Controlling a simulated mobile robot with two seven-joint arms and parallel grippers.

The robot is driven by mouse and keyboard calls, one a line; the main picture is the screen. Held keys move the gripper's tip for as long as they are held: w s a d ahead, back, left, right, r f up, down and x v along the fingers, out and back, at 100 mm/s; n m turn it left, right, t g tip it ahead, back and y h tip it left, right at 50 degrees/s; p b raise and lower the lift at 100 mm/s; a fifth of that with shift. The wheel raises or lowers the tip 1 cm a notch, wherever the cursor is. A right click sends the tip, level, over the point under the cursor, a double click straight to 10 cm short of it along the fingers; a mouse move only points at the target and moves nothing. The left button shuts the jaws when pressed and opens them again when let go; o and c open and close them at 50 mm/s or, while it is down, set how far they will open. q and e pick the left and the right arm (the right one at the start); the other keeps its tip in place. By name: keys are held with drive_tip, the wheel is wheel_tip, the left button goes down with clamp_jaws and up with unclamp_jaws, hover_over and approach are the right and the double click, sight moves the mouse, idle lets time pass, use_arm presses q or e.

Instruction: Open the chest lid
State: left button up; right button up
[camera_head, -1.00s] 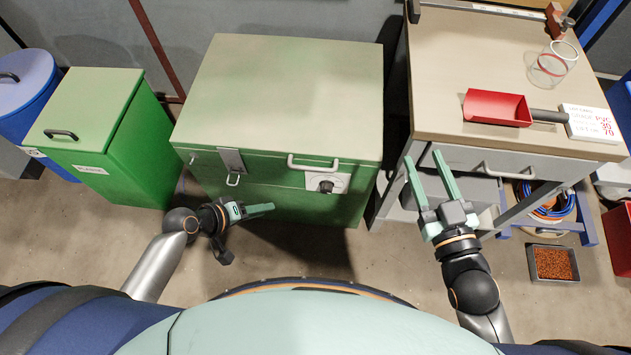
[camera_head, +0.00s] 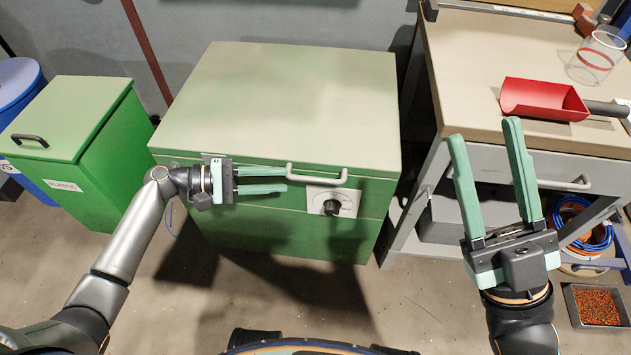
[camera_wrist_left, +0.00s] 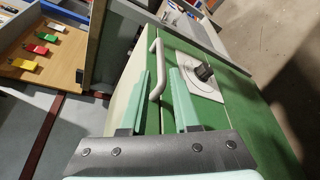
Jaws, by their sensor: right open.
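The green chest (camera_head: 300,235) stands in the middle of the head view, its pale green lid (camera_head: 285,105) shut. A light grey bar handle (camera_head: 325,178) runs along the lid's front edge; it also shows in the left wrist view (camera_wrist_left: 157,60). My left gripper (camera_head: 286,180) is open in front of the lid's front edge, its fingers pointing right at the handle's left end. In the left wrist view its fingertips (camera_wrist_left: 160,74) lie either side of the handle's near end; I cannot tell if they touch it. My right gripper (camera_head: 485,130) is open and empty, before the workbench.
A dial (camera_head: 332,207) sits on the chest front below the handle. A green bin (camera_head: 75,150) stands left of the chest. The workbench (camera_head: 470,60) at right holds a red scoop (camera_head: 545,98) and a clear jar (camera_head: 596,58). A tray of granules (camera_head: 598,307) lies on the floor.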

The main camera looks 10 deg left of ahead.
sight(307, 180)
use_arm(q)
drive_tip(key=b+x, duration=0.2)
drive_tip(key=x, duration=0.7)
clamp_jaws()
drive_tip(key=shift+f, duration=0.1)
idle(1.1)
